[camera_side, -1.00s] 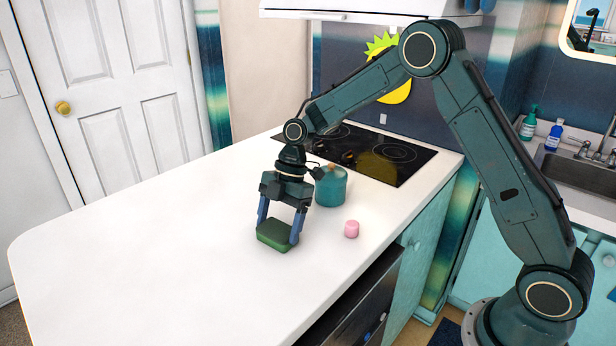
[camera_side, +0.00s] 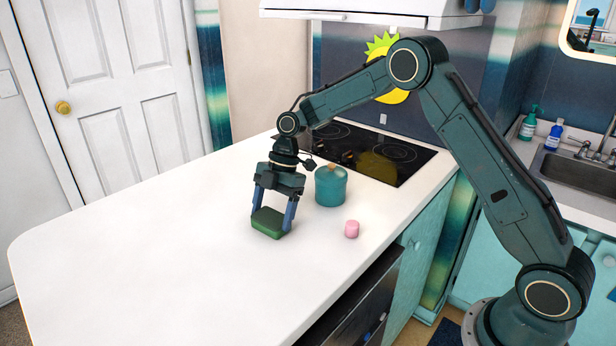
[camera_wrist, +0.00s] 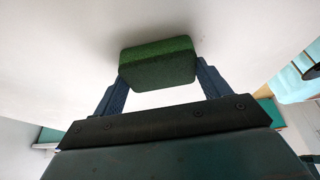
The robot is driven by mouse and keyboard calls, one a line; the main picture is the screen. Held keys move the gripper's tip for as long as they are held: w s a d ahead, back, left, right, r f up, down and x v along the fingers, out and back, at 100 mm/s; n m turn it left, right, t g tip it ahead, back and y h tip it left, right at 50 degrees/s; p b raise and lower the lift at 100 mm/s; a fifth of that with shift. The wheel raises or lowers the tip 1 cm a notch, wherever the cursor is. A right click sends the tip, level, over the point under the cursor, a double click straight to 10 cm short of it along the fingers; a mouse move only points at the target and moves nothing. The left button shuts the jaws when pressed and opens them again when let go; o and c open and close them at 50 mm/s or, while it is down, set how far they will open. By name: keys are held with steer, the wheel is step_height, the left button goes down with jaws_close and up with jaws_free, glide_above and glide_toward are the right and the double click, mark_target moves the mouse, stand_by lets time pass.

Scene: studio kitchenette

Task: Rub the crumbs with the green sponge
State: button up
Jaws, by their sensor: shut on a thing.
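In the wrist view the sponge (camera_wrist: 158,63) sits between the two fingertips (camera_wrist: 158,75). No crumbs can be made out in either view; the sponge may cover some.
A teal pot with a lid (camera_side: 330,186) stands close to the right of my gripper. A small pink cylinder (camera_side: 351,229) stands nearer the front edge. The black cooktop (camera_side: 376,155) lies behind. The white counter (camera_side: 130,240) is clear to the left.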

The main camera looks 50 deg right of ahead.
steer(key=shift+s, duration=3.2)
step_height(320, 180, up, 8)
steer(key=shift+w, duration=0.15)
steer(key=shift+r, duration=0.1)
